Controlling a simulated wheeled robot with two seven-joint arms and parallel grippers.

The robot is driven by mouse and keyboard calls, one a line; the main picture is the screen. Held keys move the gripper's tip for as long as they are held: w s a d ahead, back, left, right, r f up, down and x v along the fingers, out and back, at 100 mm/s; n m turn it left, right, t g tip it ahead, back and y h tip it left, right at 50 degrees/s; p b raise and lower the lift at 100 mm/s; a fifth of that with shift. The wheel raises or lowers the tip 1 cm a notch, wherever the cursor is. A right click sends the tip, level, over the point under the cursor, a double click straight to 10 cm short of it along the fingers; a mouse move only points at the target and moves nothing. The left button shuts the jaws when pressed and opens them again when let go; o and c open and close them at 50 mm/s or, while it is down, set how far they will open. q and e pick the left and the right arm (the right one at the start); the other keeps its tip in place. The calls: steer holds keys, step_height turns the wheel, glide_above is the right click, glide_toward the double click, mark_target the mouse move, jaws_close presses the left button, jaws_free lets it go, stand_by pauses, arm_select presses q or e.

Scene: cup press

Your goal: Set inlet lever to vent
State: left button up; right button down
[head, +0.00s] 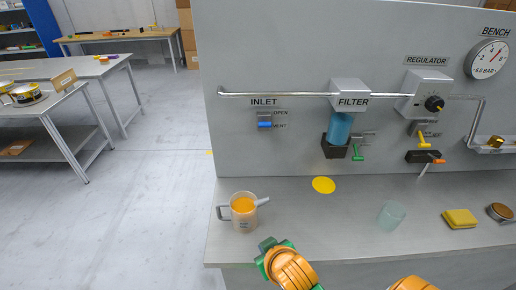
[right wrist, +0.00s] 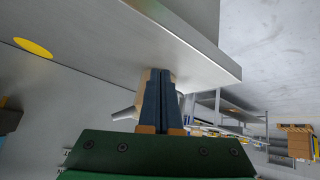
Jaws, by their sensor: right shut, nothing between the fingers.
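The inlet lever (head: 265,125) has a blue handle on the grey wall panel under the INLET label. The handle sits low on its small grey bracket, level with the VENT label and below OPEN. My right gripper (head: 267,243) is far below the lever, over the front edge of the bench and just in front of the beige jug (head: 243,211). In the right wrist view its dark fingers (right wrist: 160,75) are together and empty, hiding part of the jug. My left gripper is in neither view.
The bench top (head: 360,205) holds a yellow disc (head: 324,185), a translucent cup (head: 391,214) and a yellow sponge (head: 459,219). The filter (head: 341,127) and regulator (head: 426,95) project from the panel right of the lever. A pipe (head: 275,94) runs above it.

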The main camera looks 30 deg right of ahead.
steer(key=w+d+r+m+t+h, duration=0.2)
steer(key=w+r, duration=0.1)
steer(key=r, duration=0.5)
steer(key=w+d+r+m+t+h, duration=0.2)
steer(key=w+r+t+h, duration=0.1)
steer(key=r, duration=0.6)
steer(key=w+d+r+m+t+h, duration=0.2)
steer(key=w+d+r+t+h, duration=0.1)
steer(key=r, duration=0.6)
steer(key=shift+w, duration=0.85)
steer(key=shift+d+f, duration=0.1)
steer(key=r+p, duration=0.1)
steer(key=p, duration=0.3)
glide_above(265, 125)
steer(key=shift+r, duration=0.1)
steer(key=f, duration=0.3)
steer(key=s+f, duration=0.1)
steer(key=shift+a+f, duration=0.15)
steer(key=shift+a, duration=0.2)
